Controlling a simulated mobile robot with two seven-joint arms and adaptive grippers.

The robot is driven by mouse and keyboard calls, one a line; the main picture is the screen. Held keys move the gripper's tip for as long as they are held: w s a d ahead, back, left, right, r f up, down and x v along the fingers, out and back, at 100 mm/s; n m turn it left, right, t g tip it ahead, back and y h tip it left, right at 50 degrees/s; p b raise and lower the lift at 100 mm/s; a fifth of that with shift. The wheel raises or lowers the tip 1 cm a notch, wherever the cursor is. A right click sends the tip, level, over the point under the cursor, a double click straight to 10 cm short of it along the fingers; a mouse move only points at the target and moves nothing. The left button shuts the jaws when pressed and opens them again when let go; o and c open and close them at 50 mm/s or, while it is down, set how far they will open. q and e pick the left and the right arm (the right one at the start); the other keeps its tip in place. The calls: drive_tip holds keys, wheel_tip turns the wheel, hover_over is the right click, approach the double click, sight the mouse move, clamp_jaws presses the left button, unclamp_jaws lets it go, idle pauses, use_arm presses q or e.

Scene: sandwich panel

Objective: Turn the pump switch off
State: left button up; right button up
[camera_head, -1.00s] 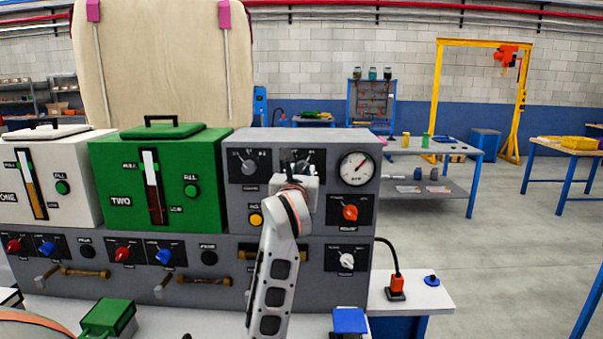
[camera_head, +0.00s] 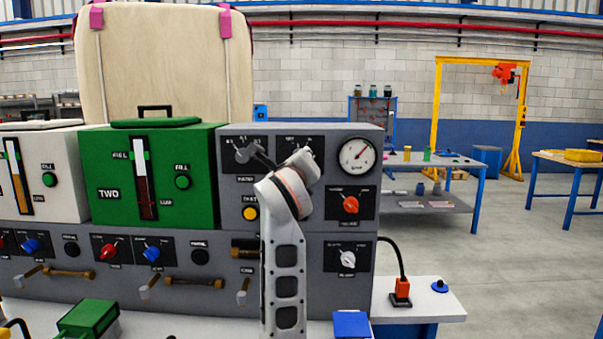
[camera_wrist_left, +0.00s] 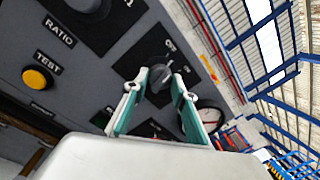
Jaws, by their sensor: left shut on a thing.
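A dark switch knob (camera_wrist_left: 158,82) sits on a black plate with an OFF mark, in the upper row of the grey panel (camera_head: 232,190). Its name label is hidden, so I cannot read which switch it is. In the wrist view my left gripper (camera_wrist_left: 161,90) has its two green-and-grey fingers on either side of this knob, closed on it. The knob's handle leans to the upper right there; I cannot tell which mark it points at. In the head view my wrist covers the fingers and most of the knob. My right gripper is not in view.
A ratio knob (camera_head: 250,152) and a yellow test button (camera_head: 250,213) are left of the gripper. A round gauge (camera_head: 357,155), red knob (camera_head: 350,205) and white knob (camera_head: 347,259) are to the right. A green tank (camera_head: 190,170) stands farther left.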

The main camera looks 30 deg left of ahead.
use_arm(q)
drive_tip(key=shift+n+b, duration=1.4)
drive_tip(key=shift+n, duration=0.7)
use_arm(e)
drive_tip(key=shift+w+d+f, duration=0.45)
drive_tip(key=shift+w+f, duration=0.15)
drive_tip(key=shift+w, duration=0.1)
use_arm(q)
drive_tip(key=o, duration=1.1)
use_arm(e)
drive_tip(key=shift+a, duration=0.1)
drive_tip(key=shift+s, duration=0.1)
